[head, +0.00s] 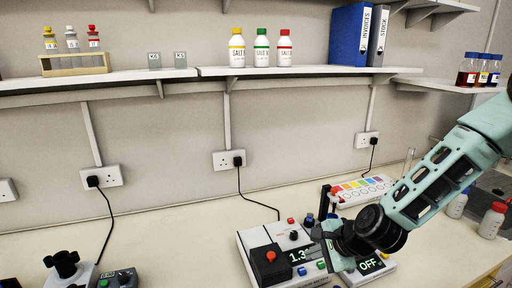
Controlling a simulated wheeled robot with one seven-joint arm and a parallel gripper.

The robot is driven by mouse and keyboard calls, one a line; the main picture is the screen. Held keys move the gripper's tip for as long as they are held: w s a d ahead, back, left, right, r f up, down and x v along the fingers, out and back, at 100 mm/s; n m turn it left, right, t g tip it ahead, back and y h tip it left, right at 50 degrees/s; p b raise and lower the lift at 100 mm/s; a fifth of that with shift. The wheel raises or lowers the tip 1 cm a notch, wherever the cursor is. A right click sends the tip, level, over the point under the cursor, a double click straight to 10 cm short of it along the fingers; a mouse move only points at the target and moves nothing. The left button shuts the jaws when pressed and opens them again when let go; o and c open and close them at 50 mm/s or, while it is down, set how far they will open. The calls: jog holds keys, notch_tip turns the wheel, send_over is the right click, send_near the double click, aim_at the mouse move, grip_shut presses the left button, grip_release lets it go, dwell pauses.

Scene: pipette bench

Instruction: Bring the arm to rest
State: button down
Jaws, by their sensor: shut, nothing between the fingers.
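My arm (435,180) reaches in from the right edge in the head view, with pale green links and a dark wrist. My gripper (322,235) is at its end, low over the bench, in front of the instruments. It is shut and empty. Its fingers are small here and partly hard to make out against the dark parts behind them.
A grey instrument (276,255) with a lit display stands left of my gripper. Another display reading OFF (370,264) is beneath my wrist. A multicoloured strip (362,188) lies behind. Bottles (492,219) stand at right. The bench (170,235) is clear at centre-left.

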jog(key=s+r+n+g+h+b, duration=0.2)
jog(key=s+r+n+g+b, duration=0.1)
jog(key=s+n, duration=0.8)
jog(key=s+a+r+n+g+h+b, duration=0.1)
jog(key=s+n+b, duration=0.4)
jog(key=s+n, duration=0.6)
jog(key=s+r+g+h, duration=0.1)
jog(key=s+r+h, duration=0.1)
jog(key=s, duration=0.3)
jog(key=shift+s+a+n+g, duration=0.2)
jog(key=shift+s+n+g, duration=0.1)
jog(key=shift+g, duration=0.1)
jog(key=c, duration=2.1)
grip_release()
jog(key=shift+c, duration=0.2)
